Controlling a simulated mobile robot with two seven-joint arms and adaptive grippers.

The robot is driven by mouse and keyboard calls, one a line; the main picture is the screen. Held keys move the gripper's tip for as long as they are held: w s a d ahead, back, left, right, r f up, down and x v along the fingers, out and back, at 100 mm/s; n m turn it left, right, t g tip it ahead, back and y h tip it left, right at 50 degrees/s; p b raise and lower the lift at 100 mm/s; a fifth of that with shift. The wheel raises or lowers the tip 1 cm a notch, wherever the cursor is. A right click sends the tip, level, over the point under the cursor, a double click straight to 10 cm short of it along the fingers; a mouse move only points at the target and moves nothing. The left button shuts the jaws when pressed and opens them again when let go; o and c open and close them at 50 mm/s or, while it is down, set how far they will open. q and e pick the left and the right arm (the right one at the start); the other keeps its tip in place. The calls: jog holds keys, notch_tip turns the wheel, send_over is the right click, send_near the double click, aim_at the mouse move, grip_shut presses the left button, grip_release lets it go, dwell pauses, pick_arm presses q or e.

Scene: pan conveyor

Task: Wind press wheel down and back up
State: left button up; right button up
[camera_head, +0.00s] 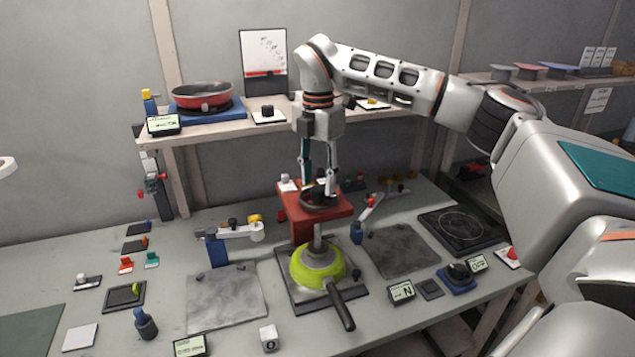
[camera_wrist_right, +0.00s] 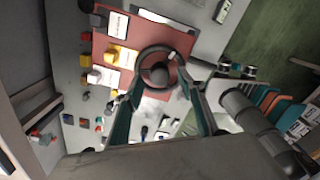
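The press is a red block (camera_head: 290,213) at the back middle of the bench, with a dark hand wheel (camera_head: 320,203) on top. In the right wrist view the wheel (camera_wrist_right: 143,57) shows as a dark ring with a round hub over the red top (camera_wrist_right: 108,50). My right gripper (camera_head: 318,184) points straight down over the wheel. Its fingers (camera_wrist_right: 160,80) are spread apart, one toward each side of the wheel's near rim. I cannot tell whether they touch it. A lime-green pan (camera_head: 331,268) with a dark handle sits in front of the press.
A shelf (camera_head: 222,127) behind holds a red pan (camera_head: 202,96) on a blue stand. A small white arm with a yellow part (camera_head: 238,231) stands left of the press, and a red-and-blue lever (camera_head: 366,217) stands right. A dark square plate (camera_head: 461,230) lies farther right.

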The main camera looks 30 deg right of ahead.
jog(key=shift+f, duration=0.85)
jog(key=c, duration=1.1)
jog(key=shift+c, duration=0.2)
jog(key=shift+n, duration=0.4)
jog(key=n, duration=0.3)
jog(key=shift+n, duration=0.4)
jog(key=n, duration=0.5)
jog(key=shift+r, duration=0.1)
jog(key=n, duration=0.5)
jog(key=shift+n, duration=2.6)
